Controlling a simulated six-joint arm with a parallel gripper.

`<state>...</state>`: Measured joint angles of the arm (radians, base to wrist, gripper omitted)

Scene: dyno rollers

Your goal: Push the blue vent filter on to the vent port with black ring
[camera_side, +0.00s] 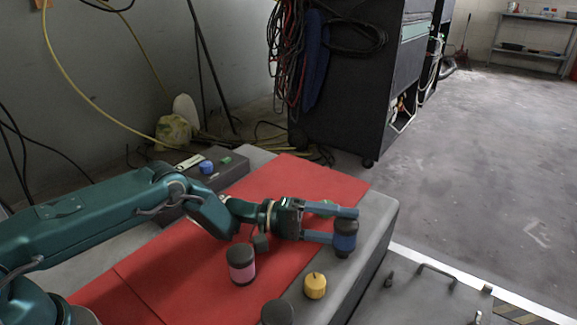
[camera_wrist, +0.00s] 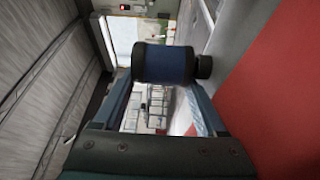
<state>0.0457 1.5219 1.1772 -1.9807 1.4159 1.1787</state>
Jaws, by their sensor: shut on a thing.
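The blue vent filter (camera_side: 345,236) has a blue middle and dark ends. It is upright at the table's right side in the side view. My gripper (camera_side: 335,225) is shut on it, with its two blue-grey fingers reaching to it. In the wrist view the filter (camera_wrist: 166,63) lies across the fingertips, with a short dark stub (camera_wrist: 204,66) on its right, towards the table. I cannot tell whether its lower end touches the grey surface. I cannot pick out a vent port with a black ring in either view.
On the red mat (camera_side: 180,275) stands a dark-topped pink cylinder (camera_side: 242,264). A yellow knob (camera_side: 315,286) and a dark cylinder (camera_side: 278,313) stand nearer the front. A dark box (camera_side: 225,174) is at the back.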

